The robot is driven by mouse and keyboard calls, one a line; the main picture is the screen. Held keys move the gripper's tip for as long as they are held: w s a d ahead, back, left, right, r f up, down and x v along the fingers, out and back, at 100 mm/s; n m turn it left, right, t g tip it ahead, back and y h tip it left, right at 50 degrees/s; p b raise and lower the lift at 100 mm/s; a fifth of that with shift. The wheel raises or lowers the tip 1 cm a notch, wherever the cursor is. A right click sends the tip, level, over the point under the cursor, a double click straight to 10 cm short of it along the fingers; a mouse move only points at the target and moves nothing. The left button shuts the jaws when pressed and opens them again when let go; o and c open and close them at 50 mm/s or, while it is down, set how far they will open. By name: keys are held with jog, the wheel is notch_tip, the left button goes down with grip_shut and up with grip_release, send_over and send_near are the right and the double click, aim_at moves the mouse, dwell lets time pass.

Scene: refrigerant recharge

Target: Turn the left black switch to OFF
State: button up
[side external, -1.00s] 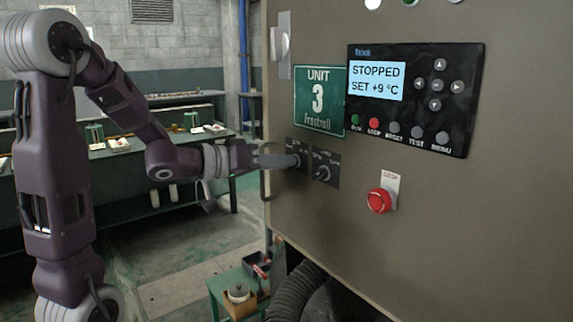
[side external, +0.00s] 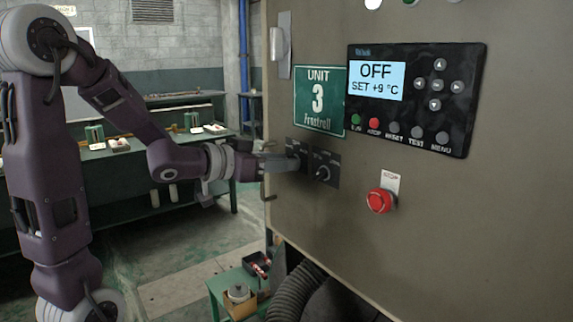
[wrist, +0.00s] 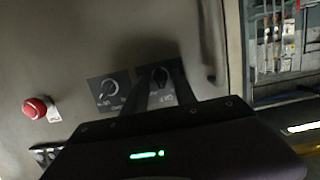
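The left black switch (wrist: 160,75) sits on a dark plate on the cabinet. My gripper (wrist: 161,80) is at this switch, with one finger on each side of its knob. The fingers look closed on it, though the contact is dark and blurred. In the side view my gripper (side external: 292,163) hides most of the left switch. The right switch (side external: 323,172) is free beside it and also shows in the wrist view (wrist: 109,91). The display (side external: 377,81) reads OFF, SET +9 °C.
A red stop button (side external: 380,201) sticks out of the cabinet, lower right of the switches. A control panel (side external: 460,115) with buttons is above. A thin handle (side external: 268,190) is at the cabinet's left edge, just below my gripper. A workbench (side external: 130,150) stands behind my arm.

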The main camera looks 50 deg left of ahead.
jog(key=s+r, duration=0.1)
jog(key=s, duration=0.5)
dwell(0.4)
jog(key=n+h, duration=0.1)
jog(key=n, duration=0.2)
jog(key=n+h, duration=0.1)
jog(key=n, duration=0.3)
jog(key=shift+n, duration=0.3)
